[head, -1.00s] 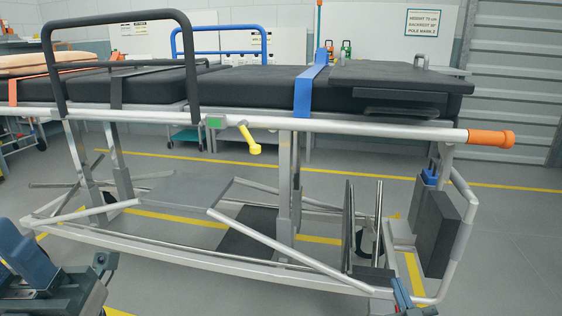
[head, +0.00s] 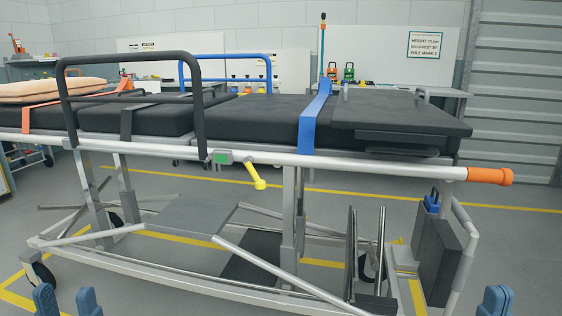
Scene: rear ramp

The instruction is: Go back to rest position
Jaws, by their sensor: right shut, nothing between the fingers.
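My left gripper (head: 67,302) shows at the bottom left of the head view, its two blue fingers upright and apart with nothing between them. My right gripper (head: 495,300) shows at the bottom right, its blue fingers together and empty. Both are low in the picture, in front of the stretcher (head: 330,168), and neither appears to touch it. The rest of both arms is below the picture edge. The stretcher has black mattress sections, a black side rail (head: 130,55), a blue strap (head: 314,115) and an orange handle end (head: 490,176).
The stretcher's metal underframe (head: 150,272) spans most of the view ahead. A yellow lever (head: 256,174) hangs from its side. A dark grey box (head: 440,240) sits at its right end. Open grey floor (head: 530,245) lies to the right, with yellow lines.

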